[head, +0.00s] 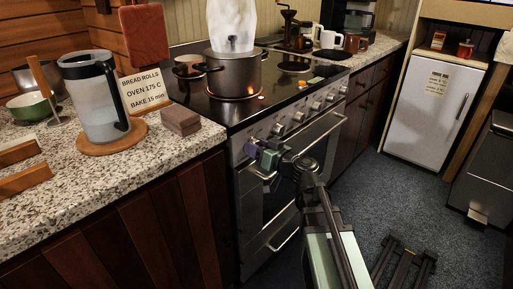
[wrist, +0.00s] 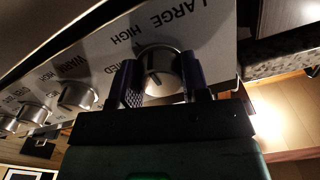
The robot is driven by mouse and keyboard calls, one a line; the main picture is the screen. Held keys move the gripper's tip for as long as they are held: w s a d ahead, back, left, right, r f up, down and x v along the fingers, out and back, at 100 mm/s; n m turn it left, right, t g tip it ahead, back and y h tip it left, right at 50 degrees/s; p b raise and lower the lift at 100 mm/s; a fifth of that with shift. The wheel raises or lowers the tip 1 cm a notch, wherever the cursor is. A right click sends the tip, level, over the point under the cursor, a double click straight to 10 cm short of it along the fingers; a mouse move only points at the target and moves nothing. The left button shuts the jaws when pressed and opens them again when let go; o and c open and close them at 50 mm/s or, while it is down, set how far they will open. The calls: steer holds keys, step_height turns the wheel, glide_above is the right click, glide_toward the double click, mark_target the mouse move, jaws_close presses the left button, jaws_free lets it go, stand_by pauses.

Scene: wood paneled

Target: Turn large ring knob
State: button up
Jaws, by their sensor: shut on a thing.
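The large ring knob (wrist: 160,70) is a round silver knob in the wrist view, under a label reading LARGE that appears upside down. A dark pointer mark shows on its face. My gripper (wrist: 161,85) has one dark finger on each side of the knob and is shut on it. In the head view my gripper (head: 258,150) is at the left end of the stove's knob row and hides this knob.
Several other knobs (head: 298,116) run along the panel to the right. The oven handle (head: 318,130) lies just below. The granite counter at left holds a pitcher (head: 95,100), a recipe card (head: 145,90) and brown blocks (head: 181,119). Open floor (head: 400,205) lies at right.

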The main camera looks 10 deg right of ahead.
stand_by(0.3)
steer(key=o, duration=0.9)
steer(key=shift+o, duration=0.2)
steer(key=shift+s, duration=0.1)
